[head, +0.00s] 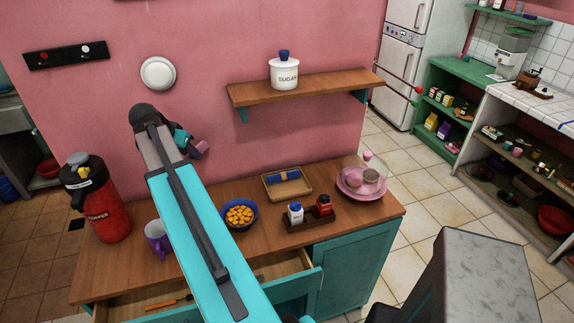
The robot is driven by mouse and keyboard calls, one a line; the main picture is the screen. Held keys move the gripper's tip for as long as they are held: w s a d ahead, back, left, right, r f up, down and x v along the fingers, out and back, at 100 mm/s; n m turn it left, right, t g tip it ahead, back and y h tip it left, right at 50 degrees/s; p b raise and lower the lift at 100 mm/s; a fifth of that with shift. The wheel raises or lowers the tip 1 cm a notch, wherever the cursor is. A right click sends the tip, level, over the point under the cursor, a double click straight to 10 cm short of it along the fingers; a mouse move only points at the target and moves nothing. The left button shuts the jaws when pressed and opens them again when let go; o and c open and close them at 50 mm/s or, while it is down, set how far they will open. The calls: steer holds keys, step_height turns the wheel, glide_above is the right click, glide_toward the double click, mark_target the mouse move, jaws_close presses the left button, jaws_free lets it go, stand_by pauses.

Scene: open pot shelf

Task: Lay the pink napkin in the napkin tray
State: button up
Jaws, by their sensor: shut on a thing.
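My gripper (188,143) is raised in front of the pink wall, above the back left of the wooden counter. It is shut on the pink napkin (202,149), a small mauve-pink piece that sticks out to the right of the jaws. The napkin tray (288,197) is a shallow tan tray on the counter, to the right of and below my gripper. A rolled blue napkin (284,177) lies in it. The held napkin is well above the counter and apart from the tray.
A blue bowl of orange snacks (240,215), a rack with white and red shakers (310,217) and a pink plate stack (361,184) surround the tray. A shelf (310,88) with a sugar jar (284,72) overhangs. A red coffee flask (97,200) and purple mug (157,238) stand left. The drawer (300,283) is open.

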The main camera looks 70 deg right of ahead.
steer(key=s+d+f+m+g+y+b, duration=0.1)
steer(key=s+d+f+m+g, duration=0.2)
steer(key=s+d, duration=0.4)
steer(key=s+d+f+m+g, duration=0.1)
steer(key=s+d+f+m, duration=0.25)
steer(key=s, duration=0.55)
steer(key=m+g+y, duration=0.1)
steer(key=m, duration=0.3)
glide_above(292, 190)
steer(key=w+a, duration=0.2)
step_height(292, 190, down, 2)
steer(key=shift+s, duration=0.1)
steer(key=shift+f+n, duration=0.2)
steer(key=shift+n, duration=0.05)
steer(key=shift+f+b, duration=0.85)
steer(key=shift+f, duration=1.6)
steer(key=shift+f+b, duration=1.6)
steer(key=shift+f, duration=0.6)
steer(key=o, duration=1.1)
